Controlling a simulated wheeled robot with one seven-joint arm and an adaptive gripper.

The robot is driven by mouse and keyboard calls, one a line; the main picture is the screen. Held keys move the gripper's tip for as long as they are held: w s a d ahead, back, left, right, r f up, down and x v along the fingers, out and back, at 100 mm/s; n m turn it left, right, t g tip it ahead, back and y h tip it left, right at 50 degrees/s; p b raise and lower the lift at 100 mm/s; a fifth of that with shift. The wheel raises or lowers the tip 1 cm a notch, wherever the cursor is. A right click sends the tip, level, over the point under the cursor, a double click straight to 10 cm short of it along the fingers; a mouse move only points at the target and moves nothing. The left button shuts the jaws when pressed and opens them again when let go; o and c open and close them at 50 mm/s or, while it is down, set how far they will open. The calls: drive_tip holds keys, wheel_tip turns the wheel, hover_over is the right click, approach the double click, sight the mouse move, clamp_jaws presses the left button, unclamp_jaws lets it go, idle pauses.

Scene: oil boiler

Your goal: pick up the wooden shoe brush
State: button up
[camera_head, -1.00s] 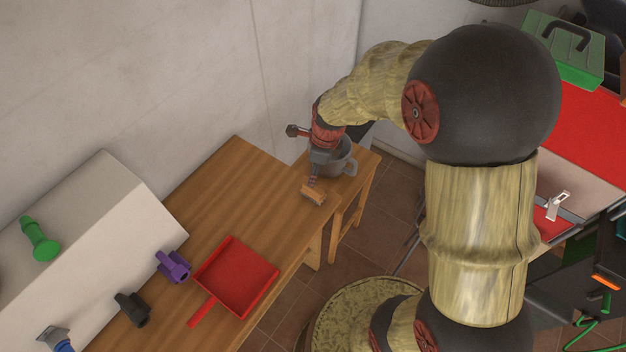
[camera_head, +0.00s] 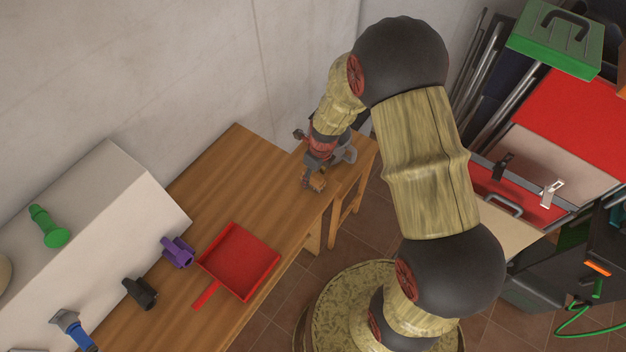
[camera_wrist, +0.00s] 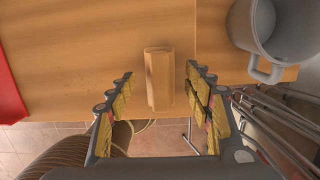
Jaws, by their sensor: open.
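The wooden shoe brush (camera_wrist: 158,78) lies on the wooden table near its front edge. In the wrist view it sits upright in the picture, ahead of and between the fingers of my gripper (camera_wrist: 160,88). My gripper is open, with one finger on each side of the brush and a gap on both sides. In the head view my gripper (camera_head: 312,177) is right at the brush (camera_head: 317,184), which it partly hides. I cannot tell the exact height of the fingers above the table.
A grey pot (camera_wrist: 268,35) with a handle stands just right of my gripper in the wrist view. A red dustpan (camera_head: 240,262), a purple object (camera_head: 178,252) and a black object (camera_head: 139,293) lie left along the table (camera_head: 225,185). A wall is behind.

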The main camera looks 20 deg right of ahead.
drive_tip(key=shift+w+f, duration=0.1)
drive_tip(key=shift+f, duration=0.25)
drive_tip(key=shift+c, duration=1.2)
drive_tip(key=c, duration=1.1)
